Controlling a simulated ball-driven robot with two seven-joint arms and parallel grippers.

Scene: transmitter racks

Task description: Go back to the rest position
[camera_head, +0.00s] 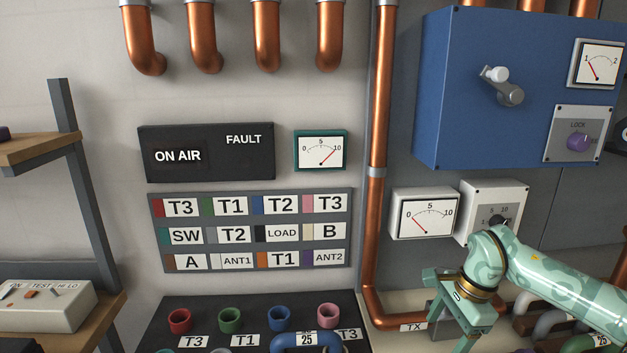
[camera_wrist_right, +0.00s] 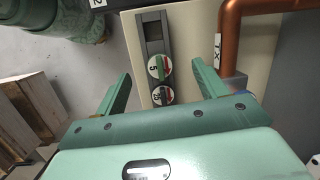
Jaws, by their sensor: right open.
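My right arm comes in from the lower right of the head view. Its green gripper (camera_head: 458,312) is over the pale bench by the TX label, in front of the meters. In the right wrist view the two fingers (camera_wrist_right: 161,75) stand wide apart with nothing between them. Beyond them is a pale panel (camera_wrist_right: 186,30) with a grey strip (camera_wrist_right: 152,40) carrying two round knobs marked 5 (camera_wrist_right: 158,67) and 25 (camera_wrist_right: 163,95). I cannot tell how far the fingers are from the knobs. My left gripper is not in view.
A copper pipe (camera_head: 378,120) runs down beside the gripper; it also shows in the right wrist view (camera_wrist_right: 232,40). A blue cabinet (camera_head: 450,90) hangs above right. A black panel with coloured sockets (camera_head: 200,315) lies lower left. A wooden shelf (camera_head: 40,150) stands far left.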

